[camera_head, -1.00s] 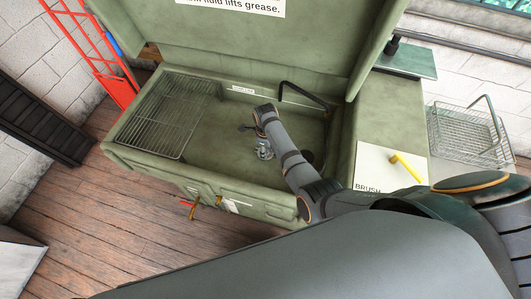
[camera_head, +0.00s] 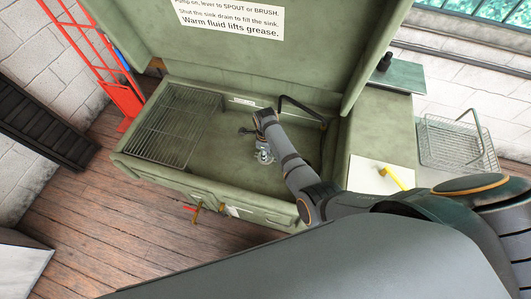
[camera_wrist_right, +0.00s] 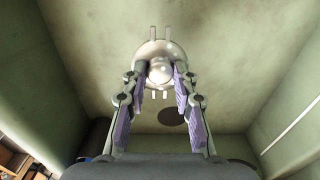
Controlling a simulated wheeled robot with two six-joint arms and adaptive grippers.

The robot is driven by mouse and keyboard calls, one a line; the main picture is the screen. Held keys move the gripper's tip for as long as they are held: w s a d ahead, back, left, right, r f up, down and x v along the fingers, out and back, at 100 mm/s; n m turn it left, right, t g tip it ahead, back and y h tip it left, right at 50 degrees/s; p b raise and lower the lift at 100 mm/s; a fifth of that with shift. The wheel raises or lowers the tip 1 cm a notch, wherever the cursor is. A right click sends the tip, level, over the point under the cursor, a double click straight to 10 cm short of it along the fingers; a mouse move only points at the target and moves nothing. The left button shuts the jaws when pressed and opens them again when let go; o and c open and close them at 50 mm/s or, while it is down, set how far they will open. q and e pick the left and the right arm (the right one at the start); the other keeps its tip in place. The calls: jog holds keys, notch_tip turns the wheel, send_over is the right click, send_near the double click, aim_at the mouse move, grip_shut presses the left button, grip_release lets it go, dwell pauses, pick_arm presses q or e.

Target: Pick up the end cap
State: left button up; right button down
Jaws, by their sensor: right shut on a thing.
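The end cap (camera_wrist_right: 154,51) is a round, pale metal part with a domed middle and short prongs at its edge. In the right wrist view it sits between the fingertips of my right gripper (camera_wrist_right: 160,82), whose purple pads close on its domed middle. In the head view the end cap (camera_head: 264,156) is a small silvery shape below my right wrist, inside the green sink. I cannot tell whether it touches the sink floor. My left gripper is not in view.
The green wash sink (camera_head: 215,165) has a wire rack (camera_head: 168,120) on its left, a black bent spout (camera_head: 300,108) at the back and a raised lid. A dark round drain (camera_wrist_right: 172,117) shows in its floor. A wire basket (camera_head: 455,145) stands at the right.

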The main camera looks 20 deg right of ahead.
notch_tip(320, 180, up, 8)
jog(key=p, duration=0.5)
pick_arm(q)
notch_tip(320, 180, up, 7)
pick_arm(e)
jog(key=shift+r, duration=2.1)
